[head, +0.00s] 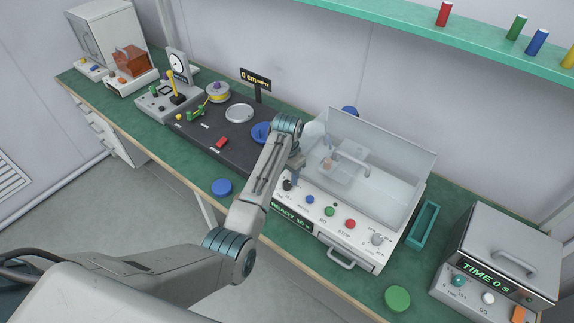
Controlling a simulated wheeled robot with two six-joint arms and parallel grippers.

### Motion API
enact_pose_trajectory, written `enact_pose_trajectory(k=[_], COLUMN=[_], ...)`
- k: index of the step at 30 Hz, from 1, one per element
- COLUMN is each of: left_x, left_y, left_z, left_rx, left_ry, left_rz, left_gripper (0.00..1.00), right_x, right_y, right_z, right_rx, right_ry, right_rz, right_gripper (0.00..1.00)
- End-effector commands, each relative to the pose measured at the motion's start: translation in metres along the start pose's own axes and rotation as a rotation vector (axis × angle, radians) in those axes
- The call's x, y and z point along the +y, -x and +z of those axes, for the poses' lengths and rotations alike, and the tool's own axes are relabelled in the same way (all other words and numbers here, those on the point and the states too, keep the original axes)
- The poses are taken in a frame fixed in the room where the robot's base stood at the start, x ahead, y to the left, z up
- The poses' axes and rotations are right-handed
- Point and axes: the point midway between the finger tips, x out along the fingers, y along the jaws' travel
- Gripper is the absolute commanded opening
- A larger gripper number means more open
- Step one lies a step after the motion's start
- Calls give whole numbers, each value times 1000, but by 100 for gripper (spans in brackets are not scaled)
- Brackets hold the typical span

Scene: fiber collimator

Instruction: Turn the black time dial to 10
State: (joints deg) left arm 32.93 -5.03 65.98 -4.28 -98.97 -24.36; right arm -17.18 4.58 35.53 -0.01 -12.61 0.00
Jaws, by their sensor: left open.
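The white machine (316,222) with a clear cover stands on the green bench. The black time dial (288,185) sits at the left end of its front panel. The panel's display (291,217) reads READY and a number of seconds, whose last digit is hard to make out. My left gripper (294,172) is open, just above and beside the black dial. Its fingers are small here and partly merge with the panel, so I cannot tell whether they touch the dial. The dial's pointer direction is too small to read. My right gripper is not in view.
Beside the dial are a blue button (310,199), green button (329,211), red button (350,224) and grey knob (377,239). The clear cover (375,145) rises behind the panel. A front handle (342,257) sticks out. A second box (507,255) stands at right.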

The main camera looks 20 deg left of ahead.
Motion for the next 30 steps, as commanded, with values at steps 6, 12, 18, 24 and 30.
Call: enact_pose_trajectory(k=[6, 12, 18, 24, 30], left_x=[0, 0, 0, 0, 0], left_y=[41, 63, 68, 67, 64], left_z=[-1, 0, 0, 0, 3], left_rx=[4, 2, 0, 0, 1], left_ry=[0, -1, -1, -1, 3], left_rz=[-2, -1, 0, 0, -1], left_gripper=[49, 49, 49, 49, 49], right_x=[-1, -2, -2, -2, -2], right_y=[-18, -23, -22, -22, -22], right_z=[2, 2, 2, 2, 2], right_rx=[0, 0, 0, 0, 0], right_ry=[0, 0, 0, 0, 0], right_rz=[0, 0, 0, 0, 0], right_gripper=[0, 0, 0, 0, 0])
